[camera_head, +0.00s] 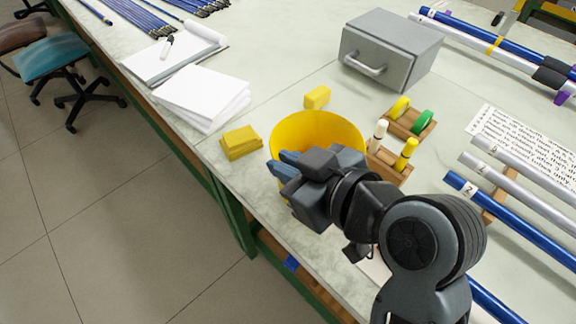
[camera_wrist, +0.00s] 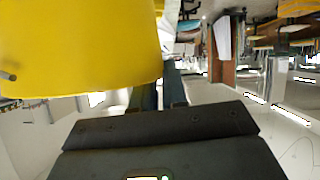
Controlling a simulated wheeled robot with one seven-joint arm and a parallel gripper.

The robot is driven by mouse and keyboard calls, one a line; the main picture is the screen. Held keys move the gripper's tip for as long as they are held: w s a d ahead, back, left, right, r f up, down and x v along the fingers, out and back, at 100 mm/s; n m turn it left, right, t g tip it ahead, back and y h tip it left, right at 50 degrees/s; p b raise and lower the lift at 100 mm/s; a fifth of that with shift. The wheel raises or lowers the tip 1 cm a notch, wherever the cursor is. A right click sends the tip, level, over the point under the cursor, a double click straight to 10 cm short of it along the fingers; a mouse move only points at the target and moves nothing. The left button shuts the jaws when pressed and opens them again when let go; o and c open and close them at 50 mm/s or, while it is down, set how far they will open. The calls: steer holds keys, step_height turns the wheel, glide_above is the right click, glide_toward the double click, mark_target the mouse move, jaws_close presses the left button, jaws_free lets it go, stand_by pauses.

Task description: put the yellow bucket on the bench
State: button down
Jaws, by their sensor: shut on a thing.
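The yellow bucket (camera_head: 318,128) is at the near left edge of the bench (camera_head: 275,62), its open rim facing up in the head view. My gripper (camera_head: 285,166) is shut on the near side of the bucket. In the wrist view the bucket (camera_wrist: 80,45) fills the upper left, close to the gripper (camera_wrist: 160,95). My gripper and wrist hide the bucket's lower near side. I cannot tell whether its base touches the bench top.
Yellow blocks (camera_head: 240,142) and a yellow piece (camera_head: 317,97) lie close to the bucket. Wooden holders (camera_head: 388,165) with markers and tape stand right of it.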

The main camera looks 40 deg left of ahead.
steer(key=shift+f, duration=0.55)
steer(key=c, duration=1.1)
jaws_free()
steer(key=shift+c, duration=0.2)
steer(key=shift+d, duration=0.1)
steer(key=v, duration=1.2)
